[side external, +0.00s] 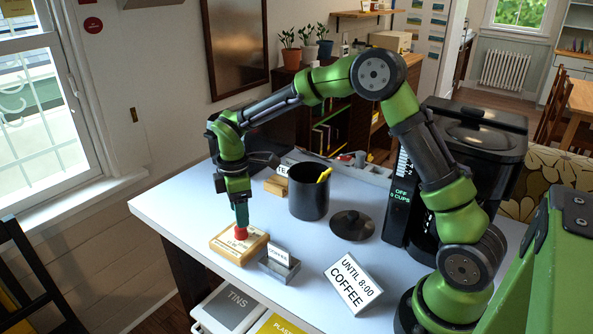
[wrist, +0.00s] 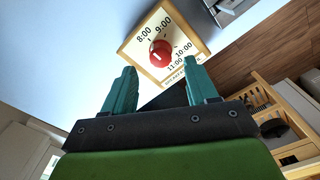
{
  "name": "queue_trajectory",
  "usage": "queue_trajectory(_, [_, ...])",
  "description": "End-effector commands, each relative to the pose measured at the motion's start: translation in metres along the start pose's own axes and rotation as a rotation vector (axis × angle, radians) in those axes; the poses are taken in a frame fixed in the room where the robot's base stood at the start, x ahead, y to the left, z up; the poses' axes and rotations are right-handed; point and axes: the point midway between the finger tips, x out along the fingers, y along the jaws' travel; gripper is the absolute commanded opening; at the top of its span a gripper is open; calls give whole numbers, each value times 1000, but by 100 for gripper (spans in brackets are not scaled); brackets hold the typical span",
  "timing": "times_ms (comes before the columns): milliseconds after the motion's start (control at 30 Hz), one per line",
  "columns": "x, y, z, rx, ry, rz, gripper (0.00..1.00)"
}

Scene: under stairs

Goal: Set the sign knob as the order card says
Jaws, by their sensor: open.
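The wooden sign (side external: 222,246) lies near the table's front left edge, its red knob (side external: 241,233) on top. In the wrist view the sign face (wrist: 190,32) shows 8:00, 9:00, 10:00 and 11:00 around the knob (wrist: 161,52). The knob has a pale mark; which hour it points to I cannot tell. The order card (side external: 353,284) reads "UNTIL 8:00 COFFEE" and leans at the front right of the sign. My gripper (side external: 241,221) points down just over the knob. In the wrist view its teal fingers (wrist: 159,68) are apart, with the knob between and beyond the tips.
A grey holder with a COFFEE plate (side external: 279,265) stands close right of the sign. Behind are a black canister (side external: 308,198) with a yellow-handled item, a black lid (side external: 352,225) and a wooden block (side external: 276,185). The black coffee machine (side external: 470,150) is at the right, its display reading OFF.

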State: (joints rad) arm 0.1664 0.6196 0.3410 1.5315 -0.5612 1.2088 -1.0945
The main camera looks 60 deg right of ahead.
Motion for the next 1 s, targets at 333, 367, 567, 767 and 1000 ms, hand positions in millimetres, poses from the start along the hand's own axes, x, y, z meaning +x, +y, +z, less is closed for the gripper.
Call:
queue_trajectory(333, [-84, 1, -1, -1, 2, 5, 58])
queue_trajectory(367, [-90, 0, 0, -1, 2, 4, 58])
queue_trajectory(567, [-114, 0, 0, -1, 0, 1, 58])
queue_trajectory(767, [-120, 0, 0, -1, 0, 1, 58])
queue_trajectory(1000, [-119, 0, 0, 4, 0, 1, 58])
